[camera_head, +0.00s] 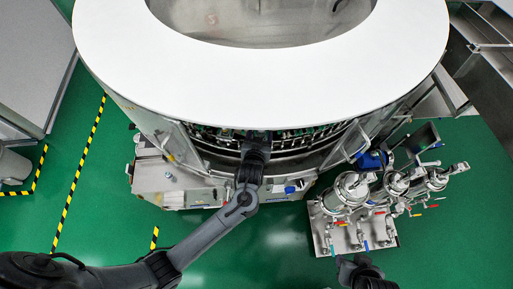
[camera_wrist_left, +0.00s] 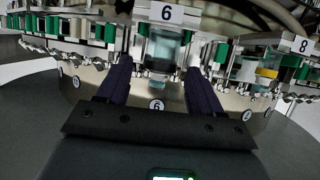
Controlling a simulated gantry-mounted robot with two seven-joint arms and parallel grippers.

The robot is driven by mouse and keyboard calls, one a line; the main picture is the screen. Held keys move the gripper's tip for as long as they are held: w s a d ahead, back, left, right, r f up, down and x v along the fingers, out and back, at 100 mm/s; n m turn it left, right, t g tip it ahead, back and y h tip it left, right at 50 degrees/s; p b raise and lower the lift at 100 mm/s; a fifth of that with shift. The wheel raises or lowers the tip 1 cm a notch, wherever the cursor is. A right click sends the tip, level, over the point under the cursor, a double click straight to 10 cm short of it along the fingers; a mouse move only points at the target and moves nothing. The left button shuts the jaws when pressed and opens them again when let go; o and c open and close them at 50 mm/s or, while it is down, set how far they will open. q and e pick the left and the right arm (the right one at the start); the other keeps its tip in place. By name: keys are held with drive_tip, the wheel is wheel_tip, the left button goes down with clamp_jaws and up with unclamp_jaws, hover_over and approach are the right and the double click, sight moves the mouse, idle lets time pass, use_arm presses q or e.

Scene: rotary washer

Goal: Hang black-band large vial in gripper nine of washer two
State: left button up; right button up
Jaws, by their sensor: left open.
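My left gripper (camera_head: 257,142) reaches in at the front of the round washer (camera_head: 260,38), under its white top ring. In the left wrist view, its two dark fingers (camera_wrist_left: 159,66) stand apart on either side of a clear, teal-tinted vial (camera_wrist_left: 165,58).
A vial with a yellow band (camera_wrist_left: 267,73) hangs near the number 8 label (camera_wrist_left: 303,45). Green and metal holders line the washer rim on both sides. A metal stand with vessels and valves (camera_head: 352,190) is at right.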

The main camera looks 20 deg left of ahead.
use_arm(q)
drive_tip(key=v, duration=1)
drive_tip(key=s+a+m+g+h, duration=0.1)
drive_tip(key=s+a+g, duration=0.1)
drive_tip(key=s, duration=0.4)
drive_tip(key=s+a+r+m+g+h, duration=0.1)
drive_tip(key=s+a+m+g, duration=0.1)
drive_tip(key=s, duration=0.5)
drive_tip(key=s+a+m+g+h, duration=0.1)
drive_tip(key=s+a+g, duration=0.2)
drive_tip(key=s+g, duration=0.2)
drive_tip(key=shift+s+a+r+m+g+p, duration=0.2)
drive_tip(key=shift+s+m+g+p, duration=0.15)
drive_tip(key=shift+s, duration=0.35)
wheel_tip(320, 180, up, 18)
drive_tip(key=p, duration=1.7)
drive_tip(key=shift+p, duration=0.4)
drive_tip(key=shift+f, duration=0.1)
